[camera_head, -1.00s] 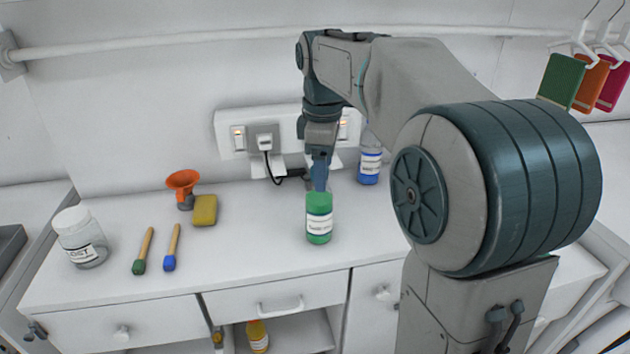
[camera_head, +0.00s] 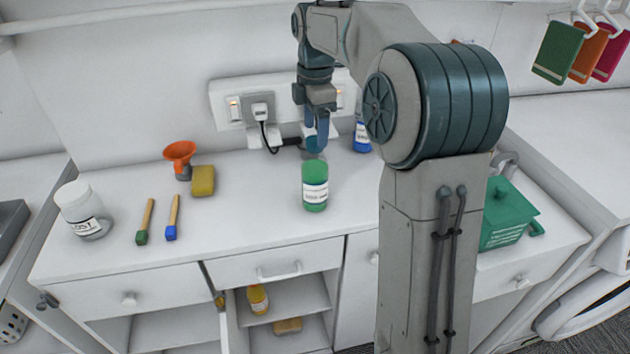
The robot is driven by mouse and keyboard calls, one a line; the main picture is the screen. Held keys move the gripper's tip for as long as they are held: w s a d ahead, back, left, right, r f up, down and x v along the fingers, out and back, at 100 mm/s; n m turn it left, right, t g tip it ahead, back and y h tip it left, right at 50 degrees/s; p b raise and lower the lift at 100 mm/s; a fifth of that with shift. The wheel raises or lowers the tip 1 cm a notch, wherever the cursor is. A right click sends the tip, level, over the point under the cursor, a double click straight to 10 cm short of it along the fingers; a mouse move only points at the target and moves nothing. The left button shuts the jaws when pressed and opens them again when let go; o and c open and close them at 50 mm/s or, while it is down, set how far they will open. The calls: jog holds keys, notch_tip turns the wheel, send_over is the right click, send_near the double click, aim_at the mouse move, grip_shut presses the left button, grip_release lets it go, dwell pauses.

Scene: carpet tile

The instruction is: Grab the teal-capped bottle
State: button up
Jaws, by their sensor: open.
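A white-lidded jar (camera_head: 83,210), two brushes, a yellow sponge (camera_head: 203,181) and an orange funnel (camera_head: 180,157) stand or lie to the left. A green lidded box (camera_head: 508,215) is at the right. A yellow bottle (camera_head: 258,300) is on the shelf below. Counter around the green bottle is clear.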

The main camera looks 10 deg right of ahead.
send_over(315, 175)
jog(key=w+d, duration=0.1)
jog(key=w, duration=0.2)
jog(key=shift+f+p, duration=0.35)
jog(key=shift+f, duration=2.4)
jog(key=shift+w, duration=0.1)
grip_shut()
